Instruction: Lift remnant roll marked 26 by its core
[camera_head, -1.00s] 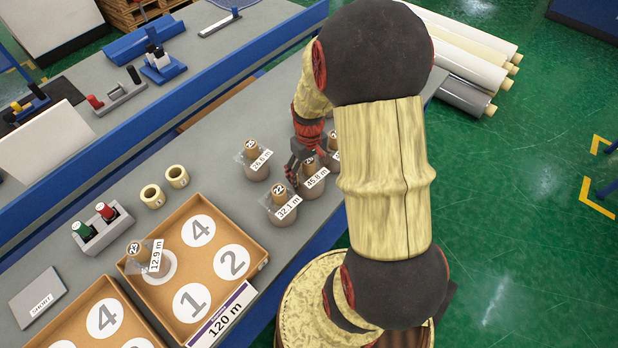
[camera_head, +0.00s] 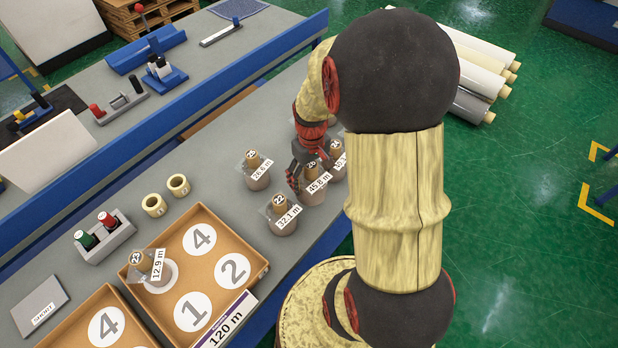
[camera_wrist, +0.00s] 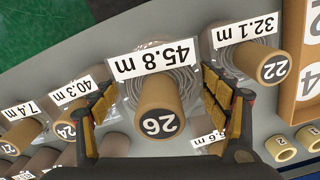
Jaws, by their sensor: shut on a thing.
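The remnant roll marked 26 (camera_wrist: 158,113) stands upright on the grey bench, with a brown core, a clear wrap and a 45.8 m label. In the head view the same roll (camera_head: 315,194) is partly hidden by my gripper (camera_head: 299,172). In the wrist view my gripper (camera_wrist: 160,92) has one finger on each side of roll 26, shut on it. The exact contact points are hard to see. The roll appears still at bench level among its neighbours.
Roll 22 (camera_wrist: 270,70) stands close on one side and roll 24 (camera_wrist: 67,128) on the other. Another wrapped roll (camera_head: 257,178) is just left of the gripper. A brown tray (camera_head: 262,262) with numbered circles holds roll 23 (camera_head: 139,260). Two empty cores (camera_head: 178,185) stand behind it.

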